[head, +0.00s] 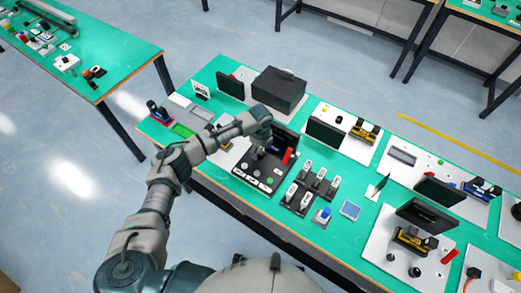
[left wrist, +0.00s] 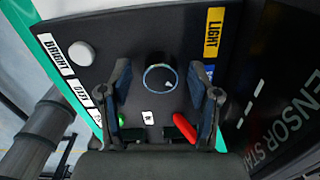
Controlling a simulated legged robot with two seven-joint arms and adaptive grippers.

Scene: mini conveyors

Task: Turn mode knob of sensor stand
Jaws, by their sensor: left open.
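The black sensor stand (head: 250,178) is on the green table in the head view. Its face fills much of the left wrist view (left wrist: 115,40), with "BRIGHT" and "LIGHT" labels and "SENSOR STA" lettering at the right. A round dark knob with a pale rim (left wrist: 160,78) is near the middle of that view. My left gripper (head: 261,152) is over the panel, pointing down at it. In the wrist view its open fingers stand on either side of the knob; I cannot tell whether they touch it. My right gripper is not in view.
On the panel are a white button (left wrist: 80,53), a green button (left wrist: 122,118) and a red handle (left wrist: 185,127) close to the right finger. Several small switch blocks (head: 310,185) stand right of the stand. A black box (head: 279,90) stands behind it.

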